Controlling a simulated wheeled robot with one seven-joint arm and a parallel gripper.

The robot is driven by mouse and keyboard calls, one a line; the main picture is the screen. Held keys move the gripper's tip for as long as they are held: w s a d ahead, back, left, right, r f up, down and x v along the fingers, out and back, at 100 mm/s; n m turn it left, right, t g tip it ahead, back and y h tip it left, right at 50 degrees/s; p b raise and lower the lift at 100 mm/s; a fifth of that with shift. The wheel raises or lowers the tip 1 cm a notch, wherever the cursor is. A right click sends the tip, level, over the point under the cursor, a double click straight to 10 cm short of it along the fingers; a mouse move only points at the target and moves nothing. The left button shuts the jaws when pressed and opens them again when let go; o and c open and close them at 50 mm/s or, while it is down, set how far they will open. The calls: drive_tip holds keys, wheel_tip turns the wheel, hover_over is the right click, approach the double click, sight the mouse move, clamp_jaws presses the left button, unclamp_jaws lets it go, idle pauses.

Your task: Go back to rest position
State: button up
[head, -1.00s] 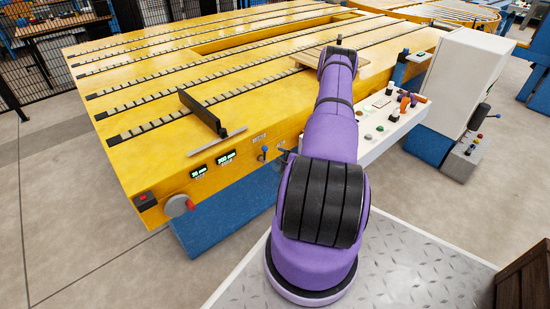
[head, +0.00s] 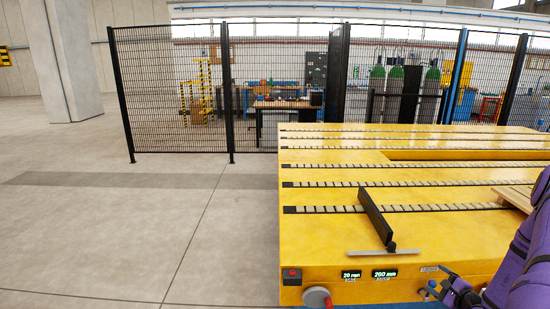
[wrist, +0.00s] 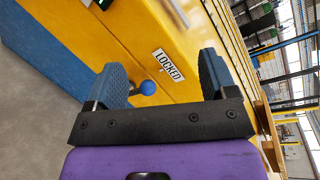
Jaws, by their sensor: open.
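My gripper (wrist: 163,75) is open, with nothing between its two dark ribbed fingers in the wrist view. In the head view my purple arm enters at the lower right, and its dark gripper end (head: 452,290) is near the front face of the yellow machine table (head: 330,245). In the wrist view a blue ball-ended lever (wrist: 147,87) and a white label reading LOCKED (wrist: 168,64) show on the yellow face, in line with the gap between the fingers. I cannot tell the distance from the fingers to the lever.
A black upright plate (head: 375,215) stands on the slotted table top, behind a grey bar (head: 385,252). Two green displays (head: 385,273) and a grey knob (head: 317,297) are at the front. A mesh fence (head: 180,95) stands behind. Floor at left is clear.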

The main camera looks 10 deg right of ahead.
drive_tip(key=w+a+r+n+g+y, duration=0.1)
drive_tip(key=w+a+r+n+y, duration=0.35)
drive_tip(key=r, duration=0.45)
drive_tip(key=w+a+r+n+g+y, duration=0.25)
drive_tip(key=a+r, duration=0.35)
drive_tip(key=r, duration=0.3)
drive_tip(key=s+a+r+n+g+y, duration=0.25)
drive_tip(key=a+r+n+g, duration=0.45)
drive_tip(key=a+r, duration=0.8)
drive_tip(key=s+a+r+n+g+h, duration=0.35)
drive_tip(key=s+a+r+n, duration=0.25)
drive_tip(key=s+a+r, duration=0.5)
drive_tip(key=s+a+r+n+t+h, duration=0.1)
drive_tip(key=s+r+n+h, duration=0.1)
drive_tip(key=s, duration=0.5)
drive_tip(key=s+a+r+n+t+h, duration=0.2)
drive_tip(key=s+r+h, duration=0.2)
drive_tip(key=s, duration=0.4)
drive_tip(key=shift+r+h, duration=0.3)
drive_tip(key=shift+r, duration=0.25)
drive_tip(key=shift+a, duration=0.1)
